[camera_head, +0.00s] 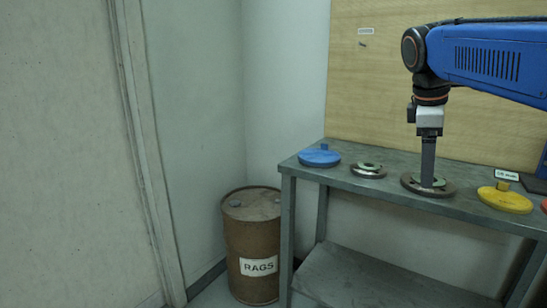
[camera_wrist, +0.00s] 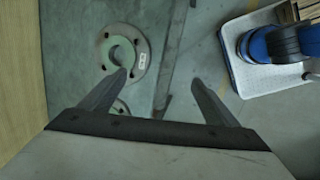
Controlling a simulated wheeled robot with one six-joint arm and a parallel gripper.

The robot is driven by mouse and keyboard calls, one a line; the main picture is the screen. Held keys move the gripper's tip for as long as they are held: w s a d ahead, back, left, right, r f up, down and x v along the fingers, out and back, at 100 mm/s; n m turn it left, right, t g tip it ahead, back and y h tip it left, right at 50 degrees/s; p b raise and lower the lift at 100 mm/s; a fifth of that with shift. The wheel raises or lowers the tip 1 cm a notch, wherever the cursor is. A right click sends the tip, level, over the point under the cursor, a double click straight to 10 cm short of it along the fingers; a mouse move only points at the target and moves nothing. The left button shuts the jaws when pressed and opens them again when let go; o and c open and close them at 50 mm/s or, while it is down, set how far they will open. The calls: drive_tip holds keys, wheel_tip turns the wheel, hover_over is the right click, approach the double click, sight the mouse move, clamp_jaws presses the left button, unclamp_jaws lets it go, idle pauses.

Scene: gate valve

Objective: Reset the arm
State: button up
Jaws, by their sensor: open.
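My gripper (camera_head: 427,184) points straight down over the bench in the head view, with its tips at or just above a dark round flange (camera_head: 409,184). I cannot tell whether they touch. The fingers line up as one bar from that side. In the wrist view my gripper (camera_wrist: 158,79) shows two fingers spread apart with nothing between them. A grey-green flange (camera_wrist: 138,67) with bolt holes and a small white tag lies beyond the left fingertip. A second round part (camera_wrist: 121,107) is partly hidden behind that finger.
The grey metal bench (camera_head: 330,178) also holds a blue disc (camera_head: 319,158), a smaller flange (camera_head: 368,172) and a yellow disc (camera_head: 504,201) by a small sign (camera_head: 507,175). A brown barrel marked RAGS (camera_head: 250,235) stands left of the bench. A tan board (camera_head: 375,90) backs it.

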drive_tip(key=s+a+f+m+t+y, duration=0.1)
drive_tip(key=s+a+f+m, duration=0.1)
drive_tip(key=s+f+m, duration=0.2)
drive_tip(key=s+a+f+m+t+y, duration=0.1)
drive_tip(key=s+a+f+m, duration=0.1)
drive_tip(key=s+f, duration=0.7)
drive_tip(key=s+a+f+m+t+y, duration=0.1)
drive_tip(key=s+a+f+m, duration=0.2)
drive_tip(key=f, duration=1)
drive_tip(key=s+m, duration=0.2)
drive_tip(key=s, duration=0.1)
drive_tip(key=shift+s+m, duration=0.3)
drive_tip(key=shift+s, duration=0.05)
